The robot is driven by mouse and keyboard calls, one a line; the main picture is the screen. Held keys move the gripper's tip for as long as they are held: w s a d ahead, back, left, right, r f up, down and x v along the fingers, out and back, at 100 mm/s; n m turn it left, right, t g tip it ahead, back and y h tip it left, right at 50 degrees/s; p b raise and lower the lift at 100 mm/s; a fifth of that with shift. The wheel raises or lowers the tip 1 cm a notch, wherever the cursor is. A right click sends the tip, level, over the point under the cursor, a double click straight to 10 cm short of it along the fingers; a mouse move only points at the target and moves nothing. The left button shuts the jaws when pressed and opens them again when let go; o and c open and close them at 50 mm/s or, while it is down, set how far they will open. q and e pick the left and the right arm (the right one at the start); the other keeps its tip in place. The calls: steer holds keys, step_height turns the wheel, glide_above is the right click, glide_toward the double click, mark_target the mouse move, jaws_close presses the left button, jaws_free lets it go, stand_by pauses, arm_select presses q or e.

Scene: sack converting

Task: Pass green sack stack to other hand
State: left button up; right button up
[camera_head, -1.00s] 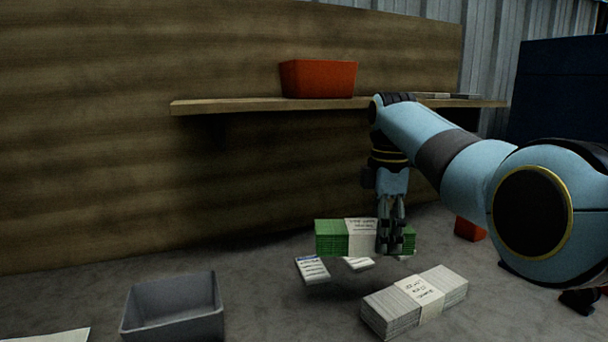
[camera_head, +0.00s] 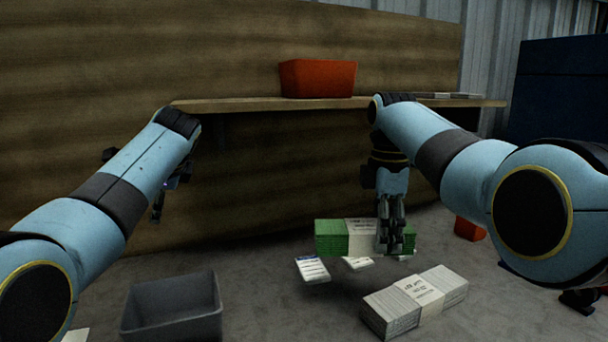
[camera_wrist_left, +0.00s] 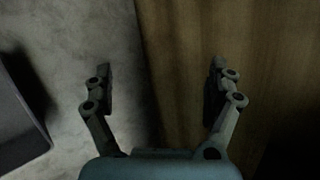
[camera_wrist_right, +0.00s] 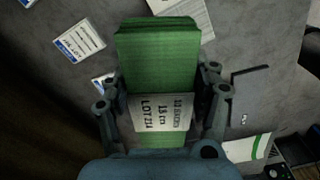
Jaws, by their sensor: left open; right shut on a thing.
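The green sack stack (camera_head: 332,236) has a white printed band (camera_head: 361,237) around its middle. My right gripper (camera_head: 391,245) is shut on its right part and holds it above the grey surface. In the right wrist view the green stack (camera_wrist_right: 158,55) lies between the two fingers (camera_wrist_right: 160,95), with its far end sticking out beyond them. My left gripper (camera_head: 157,212) is to the left, apart from the stack, partly hidden behind its own arm. In the left wrist view the left gripper (camera_wrist_left: 162,85) is open and empty, near the brown board.
A grey bin (camera_head: 172,308) stands at front left. A grey-white banded stack (camera_head: 415,300) lies at front right. Small printed cards (camera_head: 313,269) lie below the green stack. A shelf (camera_head: 250,104) on the brown board holds a red bin (camera_head: 318,79).

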arm_select(q)
steer(key=w+d+r+h, duration=0.1)
steer(key=w+d+r, duration=0.15)
steer(key=d, duration=0.35)
steer(key=m+g+h, duration=0.2)
steer(key=g+h, duration=0.4)
steer(key=h, duration=0.4)
glide_toward(327, 228)
steer(key=x, duration=1.1)
steer(key=shift+s, duration=0.1)
